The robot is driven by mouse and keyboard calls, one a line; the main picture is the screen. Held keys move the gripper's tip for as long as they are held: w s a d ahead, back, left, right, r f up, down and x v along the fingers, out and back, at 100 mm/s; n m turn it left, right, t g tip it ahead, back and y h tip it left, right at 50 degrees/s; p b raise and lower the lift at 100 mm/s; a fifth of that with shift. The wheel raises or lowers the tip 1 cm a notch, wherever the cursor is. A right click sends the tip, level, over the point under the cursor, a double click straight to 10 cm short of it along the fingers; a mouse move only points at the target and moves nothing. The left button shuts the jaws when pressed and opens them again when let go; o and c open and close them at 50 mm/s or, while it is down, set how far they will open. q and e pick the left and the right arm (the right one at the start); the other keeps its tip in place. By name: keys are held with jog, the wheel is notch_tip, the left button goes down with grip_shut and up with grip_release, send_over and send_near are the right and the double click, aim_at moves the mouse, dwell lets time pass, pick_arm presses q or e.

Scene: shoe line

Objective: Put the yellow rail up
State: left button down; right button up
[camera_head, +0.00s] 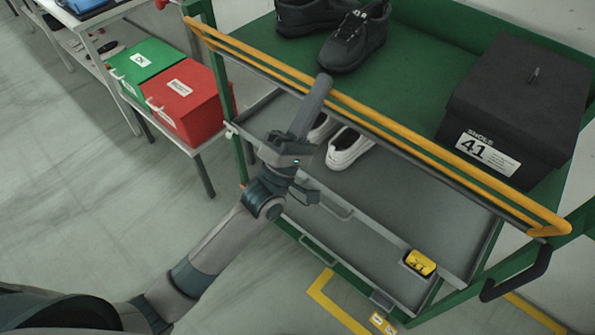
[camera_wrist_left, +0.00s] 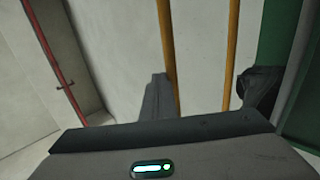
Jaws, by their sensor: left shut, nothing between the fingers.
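The yellow rail (camera_head: 420,143) is a pair of parallel bars along the front of the green cart's top shelf, with an end bracket at the lower right. Its bars also show in the left wrist view (camera_wrist_left: 232,50), running up the picture. My left gripper (camera_head: 325,82) is shut and empty. Its tip overlaps the rail left of the middle in the head view. In the left wrist view the finger end (camera_wrist_left: 157,95) lies close beside one bar; I cannot tell if they touch. My right gripper is out of view.
Black shoes (camera_head: 350,40) and a black shoe box (camera_head: 520,100) stand on the top shelf. White-soled shoes (camera_head: 348,148) sit on the grey shelf below. A black handle (camera_head: 517,278) juts out at the right. Red (camera_head: 190,105) and green (camera_head: 143,66) bins stand at left.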

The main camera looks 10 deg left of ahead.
pick_arm(q)
jog(key=shift+w+d+r+b, duration=0.2)
jog(key=shift+w+d+r, duration=0.2)
jog(key=shift+w, duration=0.3)
jog(key=shift+w+d+r+b, duration=0.15)
jog(key=shift+w+d+r, duration=0.15)
jog(key=shift+w, duration=0.35)
jog(key=shift+w+d+r+b, duration=0.25)
jog(key=shift+w+d, duration=0.2)
jog(key=shift+w, duration=0.25)
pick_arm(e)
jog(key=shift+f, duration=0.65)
pick_arm(q)
jog(key=shift+w, duration=0.1)
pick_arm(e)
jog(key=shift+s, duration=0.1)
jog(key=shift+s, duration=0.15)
